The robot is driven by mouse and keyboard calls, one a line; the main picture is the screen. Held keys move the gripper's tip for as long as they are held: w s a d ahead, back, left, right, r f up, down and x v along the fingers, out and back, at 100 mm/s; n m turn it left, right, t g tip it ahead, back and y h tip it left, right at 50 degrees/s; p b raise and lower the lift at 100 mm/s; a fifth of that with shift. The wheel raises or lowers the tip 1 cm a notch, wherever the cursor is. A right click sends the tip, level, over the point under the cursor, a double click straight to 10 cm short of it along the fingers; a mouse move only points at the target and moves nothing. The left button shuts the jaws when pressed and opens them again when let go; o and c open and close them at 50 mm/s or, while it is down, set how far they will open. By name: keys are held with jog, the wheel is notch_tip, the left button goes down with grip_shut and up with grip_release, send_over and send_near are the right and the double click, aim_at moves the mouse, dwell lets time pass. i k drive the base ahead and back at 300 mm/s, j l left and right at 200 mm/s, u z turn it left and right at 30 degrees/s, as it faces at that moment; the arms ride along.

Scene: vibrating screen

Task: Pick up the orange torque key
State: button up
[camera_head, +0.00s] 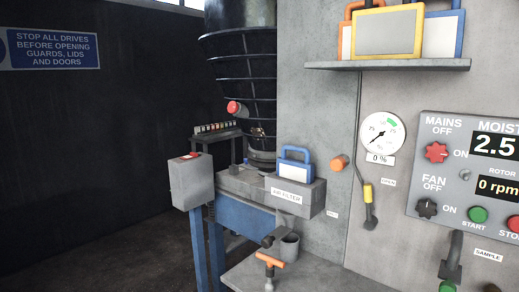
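The orange torque key (270,259) shows at the bottom middle of the head view. It has an orange T-shaped handle on top and a dark shaft going down from it. It appears upright on the light grey ledge (315,274), in front of a small grey cup (289,247). The lower end of the shaft is near the bottom of the picture, and I cannot tell if it sits in a socket. My gripper is not in view.
A grey box labelled AIR FILTER (306,194) stands above and behind the key. A grey box on blue legs (191,180) stands at left.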

aim_at(271, 261)
jog(key=i+j+z, duration=0.1)
jog(key=i+j, duration=0.15)
jog(key=i+j+z, duration=0.1)
jog(key=j, duration=0.3)
jog(key=i+j+z, duration=0.15)
jog(key=i+j, duration=0.15)
jog(key=i+j+z, duration=0.1)
jog(key=j, duration=0.35)
jog(key=i+j+z, duration=0.1)
jog(key=i+j, duration=0.15)
jog(key=j, duration=0.15)
jog(key=i+j+z, duration=0.1)
jog(key=j, duration=0.3)
jog(key=i+j+z, duration=0.15)
jog(key=j, duration=0.25)
jog(key=i+j+z, duration=0.1)
jog(key=j, duration=0.35)
jog(key=i, duration=0.05)
